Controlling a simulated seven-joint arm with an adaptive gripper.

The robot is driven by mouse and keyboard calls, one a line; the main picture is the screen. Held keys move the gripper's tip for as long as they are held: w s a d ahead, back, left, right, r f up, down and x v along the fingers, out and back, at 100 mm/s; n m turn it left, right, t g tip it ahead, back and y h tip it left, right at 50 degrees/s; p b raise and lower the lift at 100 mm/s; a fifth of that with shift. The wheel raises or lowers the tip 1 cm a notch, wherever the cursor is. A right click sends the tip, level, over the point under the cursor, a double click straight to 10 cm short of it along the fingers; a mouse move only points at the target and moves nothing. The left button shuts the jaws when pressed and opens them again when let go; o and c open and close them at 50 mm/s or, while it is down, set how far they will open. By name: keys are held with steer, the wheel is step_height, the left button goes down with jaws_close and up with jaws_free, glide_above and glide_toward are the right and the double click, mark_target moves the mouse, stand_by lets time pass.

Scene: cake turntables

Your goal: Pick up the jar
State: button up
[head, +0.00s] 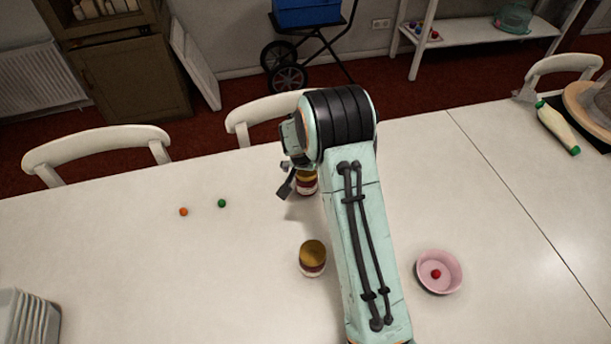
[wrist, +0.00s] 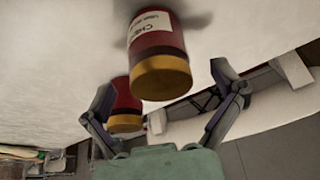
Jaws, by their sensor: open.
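Two dark red jars with gold lids stand on the white table. One jar (head: 312,257) is in the open, left of my arm in the head view. The other jar (head: 307,183) is farther back, just under my gripper (head: 285,177) and partly hidden by it. In the wrist view a large jar (wrist: 158,55) with a white label is beyond and between the fingers of my gripper (wrist: 165,80). A smaller jar (wrist: 124,108) shows behind the left finger. My gripper is open, and I see nothing held in it.
An orange ball (head: 183,212) and a green ball (head: 222,203) lie to the left. A pink bowl (head: 439,272) with a red ball is right of my arm. A bottle (head: 558,128) lies at far right. White plates (head: 30,318) stand at front left. Chairs line the back edge.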

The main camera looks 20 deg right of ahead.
steer(key=shift+x, duration=0.9)
steer(key=c, duration=1.3)
steer(key=shift+r, duration=0.1)
